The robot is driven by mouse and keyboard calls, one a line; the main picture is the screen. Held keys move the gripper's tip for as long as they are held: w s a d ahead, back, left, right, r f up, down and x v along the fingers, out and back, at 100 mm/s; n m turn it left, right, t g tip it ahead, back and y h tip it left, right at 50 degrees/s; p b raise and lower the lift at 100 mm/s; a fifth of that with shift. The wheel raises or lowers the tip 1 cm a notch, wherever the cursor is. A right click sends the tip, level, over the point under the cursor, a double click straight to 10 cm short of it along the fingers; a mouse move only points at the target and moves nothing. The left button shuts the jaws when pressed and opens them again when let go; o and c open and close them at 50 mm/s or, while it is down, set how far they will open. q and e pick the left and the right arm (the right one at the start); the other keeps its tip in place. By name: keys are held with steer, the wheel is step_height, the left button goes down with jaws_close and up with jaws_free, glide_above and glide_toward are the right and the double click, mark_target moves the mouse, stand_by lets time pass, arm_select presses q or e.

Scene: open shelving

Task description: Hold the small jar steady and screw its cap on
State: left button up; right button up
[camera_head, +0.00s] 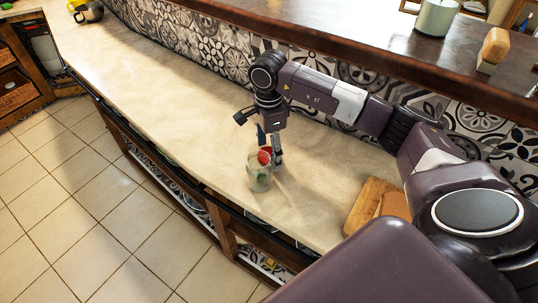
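A small clear glass jar (254,184) stands upright on the counter, close to its front edge. Something green shows inside it. A red cap (265,156) is at the jar's mouth, partly hidden by my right gripper's fingers. I cannot tell whether the cap is seated on the rim or just above it. My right gripper (269,149) points down over the jar, with its fingertips beside the red cap. Whether the fingers press on the cap is too small to tell. My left gripper is not in view.
The long pale counter (170,90) is clear to the left of the jar. A wooden board (367,207) lies to the right. A raised dark wooden ledge (350,37) runs behind, above a patterned tile wall. A kettle (90,12) stands at the far left end.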

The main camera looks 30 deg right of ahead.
mark_target(268, 154)
steer(key=shift+c, duration=0.6)
steer(key=c, duration=0.8)
steer(key=shift+c, duration=0.2)
steer(key=shift+r, duration=0.1)
